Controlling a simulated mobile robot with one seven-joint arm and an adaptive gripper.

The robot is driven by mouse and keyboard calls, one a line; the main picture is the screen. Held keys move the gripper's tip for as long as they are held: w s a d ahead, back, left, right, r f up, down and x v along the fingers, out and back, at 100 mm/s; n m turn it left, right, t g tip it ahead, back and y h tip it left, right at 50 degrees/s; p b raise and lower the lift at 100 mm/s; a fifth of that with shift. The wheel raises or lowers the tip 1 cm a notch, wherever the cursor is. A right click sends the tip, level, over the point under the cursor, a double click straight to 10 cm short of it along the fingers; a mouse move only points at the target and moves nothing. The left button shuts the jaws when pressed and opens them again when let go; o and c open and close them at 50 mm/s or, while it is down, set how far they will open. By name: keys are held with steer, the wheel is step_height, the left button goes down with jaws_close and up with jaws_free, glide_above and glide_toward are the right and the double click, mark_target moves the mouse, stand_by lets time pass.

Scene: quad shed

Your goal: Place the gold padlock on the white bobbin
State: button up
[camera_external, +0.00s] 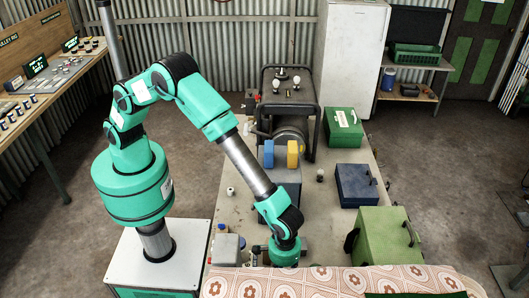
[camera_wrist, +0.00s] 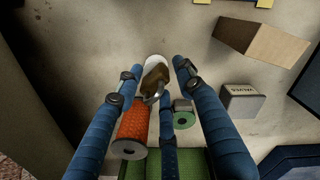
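In the wrist view my gripper (camera_wrist: 157,67) has its blue fingers spread, with gaps showing beside the things between them. A brownish-gold padlock (camera_wrist: 155,77) with a grey shackle lies between the fingertips. A white round thing (camera_wrist: 155,59), seemingly the white bobbin, shows just beyond it, partly covered by the padlock. I cannot tell whether the padlock rests on it or only overlaps it in view. In the external view the fingers are hidden; only my green wrist shows at the table's near end.
An orange spool (camera_wrist: 131,127) and a green roll (camera_wrist: 184,116) are close to the fingers. On the table, a green case (camera_external: 386,238) and blue box (camera_external: 357,184) stand right of my arm.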

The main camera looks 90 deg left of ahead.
steer(key=shift+r, duration=0.1)
step_height(320, 180, up, 12)
steer(key=p, duration=0.1)
stand_by(0.7)
steer(key=shift+s+a, duration=0.1)
stand_by(0.3)
steer(key=s+a+r+m+t, duration=0.15)
steer(key=s+a+r, duration=0.35)
steer(key=a+r, duration=0.85)
steer(key=s+a+r+m+t, duration=0.1)
steer(key=s+a+r+m, duration=0.25)
steer(key=a+r, duration=1)
steer(key=s+a+r+m+t, duration=0.1)
steer(key=s+a+r, duration=0.4)
steer(key=s+a, duration=0.65)
steer(key=s+a+m+t, duration=0.1)
steer(key=s+a, duration=0.3)
steer(key=s, duration=0.4)
steer(key=s+a+f+m+t, duration=0.1)
steer(key=s+a, duration=0.3)
steer(key=s, duration=0.4)
steer(key=shift+s+f+m, duration=0.15)
steer(key=shift+f+m, duration=0.1)
steer(key=shift+m, duration=0.05)
